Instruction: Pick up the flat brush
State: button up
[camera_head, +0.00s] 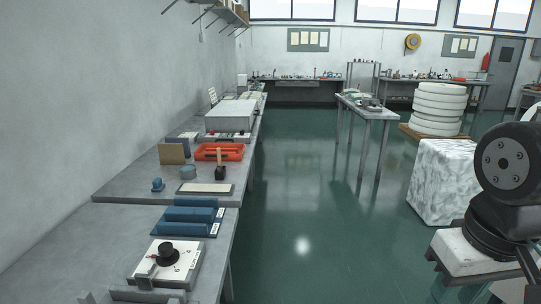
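I cannot pick out the flat brush with certainty at this size. A small upright thing with a wooden handle and a dark block at its foot (220,172) stands on the left bench, in front of the red tray; I cannot tell whether it is the brush or a mallet. Black joints of my own arm show at the right edge, well away from the bench across the floor. My gripper is not visible.
The grey left bench (120,190) runs along the wall. It bears a red tray (232,152), blue blocks (187,214), a beige strip (205,188) and a white plate with a black knob (168,250). A marbled white block (445,185) stands right; the green floor between is clear.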

aim_at(219, 154)
jog(key=z, duration=0.7)
jog(key=i, duration=2.7)
jog(key=u, duration=1.65)
jog(key=i, duration=1.2)
jog(key=u, duration=0.3)
